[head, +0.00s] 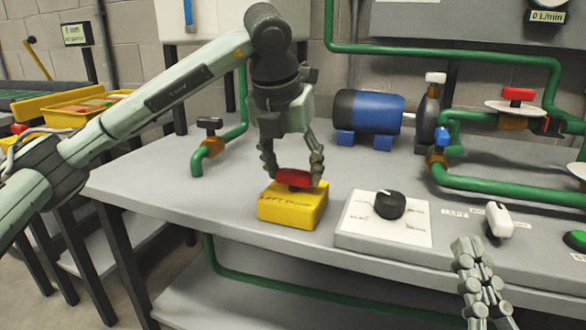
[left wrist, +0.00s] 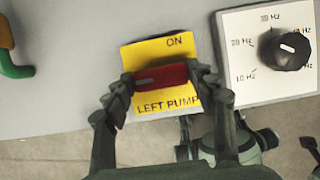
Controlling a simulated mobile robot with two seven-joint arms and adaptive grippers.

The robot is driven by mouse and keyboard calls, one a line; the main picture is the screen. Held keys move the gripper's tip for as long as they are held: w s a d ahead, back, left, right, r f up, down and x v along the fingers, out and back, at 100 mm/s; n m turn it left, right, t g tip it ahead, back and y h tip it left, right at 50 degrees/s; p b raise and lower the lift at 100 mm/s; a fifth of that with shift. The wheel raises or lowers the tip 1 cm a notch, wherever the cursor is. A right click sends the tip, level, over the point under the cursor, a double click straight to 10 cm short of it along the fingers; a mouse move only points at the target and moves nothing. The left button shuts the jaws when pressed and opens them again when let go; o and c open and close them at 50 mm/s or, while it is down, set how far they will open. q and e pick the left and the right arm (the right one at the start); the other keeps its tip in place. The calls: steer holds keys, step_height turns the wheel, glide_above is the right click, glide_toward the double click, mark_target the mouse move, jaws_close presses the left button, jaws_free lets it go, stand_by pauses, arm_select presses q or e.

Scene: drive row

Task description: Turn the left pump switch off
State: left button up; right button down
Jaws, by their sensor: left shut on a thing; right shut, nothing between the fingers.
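The left pump switch is a red handle (head: 293,178) on a yellow box (head: 290,208) lettered LEFT PUMP. My left gripper (head: 292,172) points down over the box, shut on the red handle with a finger at each end. In the left wrist view the handle (left wrist: 160,77) lies nearly level between the fingertips, with a pale mark near its left end. The word ON shows on the yellow plate (left wrist: 150,52) above and right of the handle; no OFF lettering is visible. My right gripper (head: 468,245) is shut and empty at the lower right of the head view.
A black dial (head: 390,204) on a white plate stands right of the yellow box, with a white-handled switch (head: 497,219) further right. A blue motor (head: 368,111) and green pipes (head: 500,187) stand behind. Bare grey bench (head: 160,185) lies left of the box.

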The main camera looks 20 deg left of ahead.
stand_by(0.4)
arm_select(q)
steer(key=o, duration=1.2)
steer(key=shift+c, duration=0.2)
steer(key=v, duration=1.2)
